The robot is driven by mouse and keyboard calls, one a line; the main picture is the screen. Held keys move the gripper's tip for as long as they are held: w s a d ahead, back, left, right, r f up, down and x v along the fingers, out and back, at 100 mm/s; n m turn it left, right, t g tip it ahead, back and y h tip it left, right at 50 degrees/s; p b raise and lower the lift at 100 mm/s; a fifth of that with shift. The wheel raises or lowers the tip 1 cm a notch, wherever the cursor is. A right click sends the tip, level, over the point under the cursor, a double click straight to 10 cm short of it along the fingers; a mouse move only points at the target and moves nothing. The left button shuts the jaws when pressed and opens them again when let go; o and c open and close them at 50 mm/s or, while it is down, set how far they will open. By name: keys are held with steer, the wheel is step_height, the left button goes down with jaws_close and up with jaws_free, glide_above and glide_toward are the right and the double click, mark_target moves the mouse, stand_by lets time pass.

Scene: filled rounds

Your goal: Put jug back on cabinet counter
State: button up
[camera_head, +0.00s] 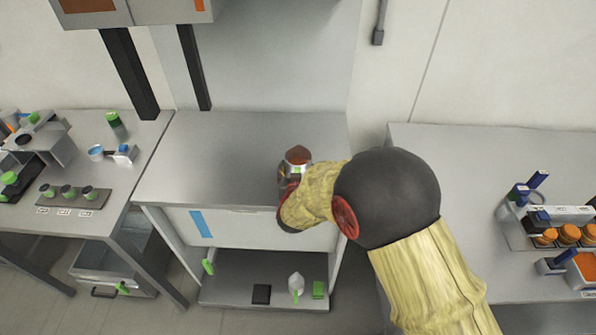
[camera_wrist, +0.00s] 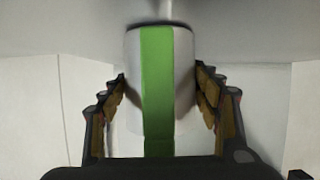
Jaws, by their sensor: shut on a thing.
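The jug (camera_head: 298,156), with an amber-brown top, shows just beyond my gripper (camera_head: 287,180) in the head view. My arm hides much of it. In the wrist view a pale rounded body with a green vertical strip, which looks like the jug (camera_wrist: 184,90), fills the space between the two fingers of my gripper (camera_wrist: 160,78). The gripper is shut on it, one finger on each side. The cabinet counter (camera_head: 235,145) is a bare grey metal top. The jug appears over its front right part; I cannot tell whether it touches the surface.
A lower shelf (camera_head: 225,290) under the counter holds a clear vessel (camera_head: 296,283) and a black square (camera_head: 261,294). The left bench (camera_head: 120,175) bears lab items. The right bench (camera_head: 440,165) carries a rack with orange-topped jars (camera_head: 569,233). The counter's left and back are free.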

steer(key=shift+r, duration=0.15)
steer(key=o, duration=1.8)
steer(key=shift+f, duration=0.2)
steer(key=shift+r, duration=0.25)
steer(key=p+v, duration=0.2)
steer(key=v, duration=1)
steer(key=shift+p, duration=0.3)
